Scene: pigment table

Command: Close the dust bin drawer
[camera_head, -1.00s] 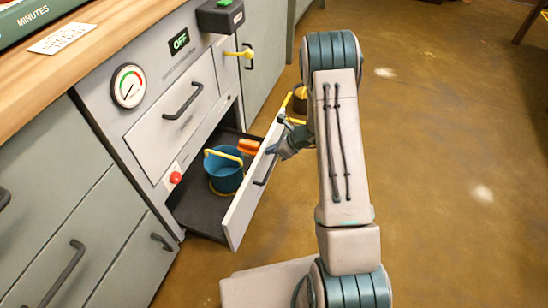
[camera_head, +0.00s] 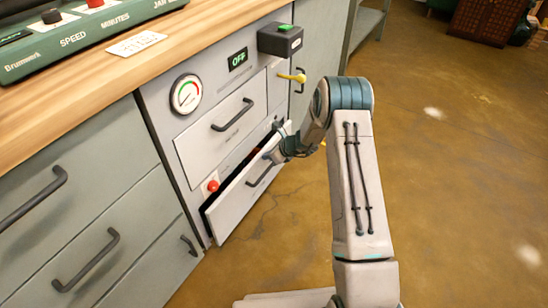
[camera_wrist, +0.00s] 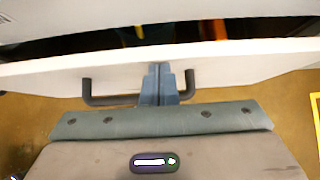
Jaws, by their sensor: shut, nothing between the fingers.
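The dust bin drawer (camera_head: 236,205) is the lower grey drawer of the machine cabinet, with a dark bar handle. It stands slightly open, with a narrow dark gap along its top edge. In the wrist view its white front panel (camera_wrist: 240,65) runs across the picture, with the dark inside beyond it and bits of yellow and orange showing. The handle (camera_wrist: 110,100) shows on both sides of my fingers. My gripper (camera_wrist: 159,75) is shut and empty, its fingertips at the drawer front between the handle's ends. In the head view my gripper (camera_head: 277,154) is at the drawer's right part.
Above are a closed drawer (camera_head: 222,130), a gauge (camera_head: 186,95), an OFF display (camera_head: 238,59) and a yellow lever (camera_head: 292,77). Floor (camera_head: 450,180) on the right is clear.

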